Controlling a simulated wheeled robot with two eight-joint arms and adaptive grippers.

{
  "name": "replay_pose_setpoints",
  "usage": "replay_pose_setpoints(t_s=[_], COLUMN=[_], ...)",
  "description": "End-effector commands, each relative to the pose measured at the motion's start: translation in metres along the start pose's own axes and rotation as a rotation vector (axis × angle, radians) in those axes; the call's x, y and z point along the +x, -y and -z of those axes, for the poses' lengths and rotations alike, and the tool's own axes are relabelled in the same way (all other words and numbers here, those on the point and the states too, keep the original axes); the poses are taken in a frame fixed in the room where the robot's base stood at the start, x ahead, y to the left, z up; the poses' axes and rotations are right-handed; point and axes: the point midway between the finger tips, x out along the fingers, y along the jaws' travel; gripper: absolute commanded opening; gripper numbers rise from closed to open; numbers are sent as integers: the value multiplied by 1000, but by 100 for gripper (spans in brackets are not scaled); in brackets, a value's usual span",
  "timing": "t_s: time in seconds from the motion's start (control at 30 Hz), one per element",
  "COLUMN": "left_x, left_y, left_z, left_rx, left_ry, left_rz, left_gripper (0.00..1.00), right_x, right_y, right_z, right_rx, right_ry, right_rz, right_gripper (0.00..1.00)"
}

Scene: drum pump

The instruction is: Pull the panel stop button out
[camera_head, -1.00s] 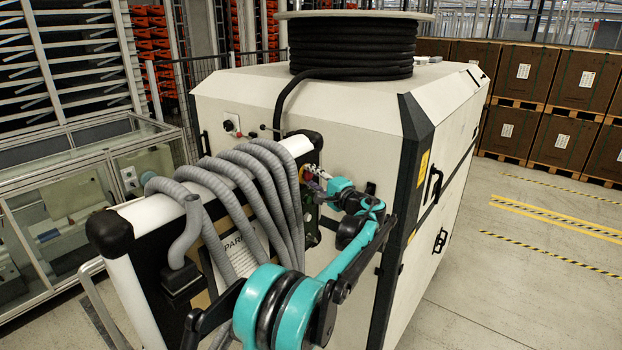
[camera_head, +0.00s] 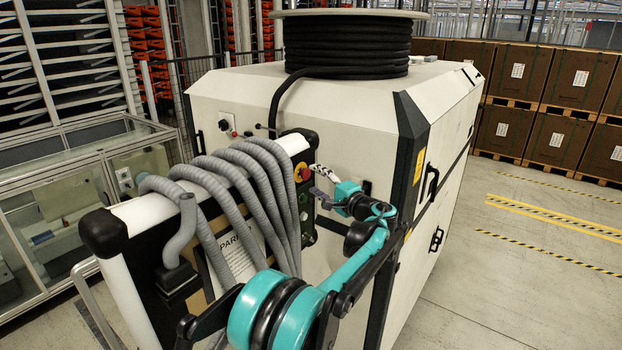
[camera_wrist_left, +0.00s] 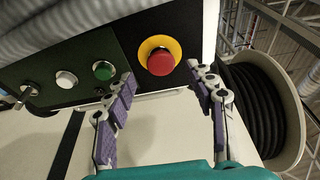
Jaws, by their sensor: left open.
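The red stop button (camera_head: 305,174) with its yellow collar sits on the dark end panel of the hose-draped cart. The fingers appear apart from the button. My right gripper is not in view.
A green button (camera_wrist_left: 103,71), a white button (camera_wrist_left: 66,79) and a switch (camera_wrist_left: 27,91) share the panel. Grey hoses (camera_head: 240,165) hang over the cart. A large cream housing (camera_head: 350,130) stands close behind the gripper, carrying a black cable reel (camera_head: 346,48). Open floor lies to the right.

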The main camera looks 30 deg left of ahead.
Motion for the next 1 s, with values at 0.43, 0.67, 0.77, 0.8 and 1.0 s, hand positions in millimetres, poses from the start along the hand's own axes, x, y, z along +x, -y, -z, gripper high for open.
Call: replay_pose_setpoints(t_s=[0.43,0.67,0.77,0.8,1.0], left_x=[-81,-86,-86,-86,-86], left_y=[0,0,0,0,0], left_z=[0,0,0,0,0], left_rx=[0,0,0,0,0], left_ry=[-1,1,1,1,0], left_rz=[0,0,0,0,-1], left_gripper=[55,55,55,55,55], right_x=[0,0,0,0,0], right_y=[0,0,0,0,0], right_z=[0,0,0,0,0], right_rx=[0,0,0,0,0], right_ry=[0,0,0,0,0], right_rz=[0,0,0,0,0], right_gripper=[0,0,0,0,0])
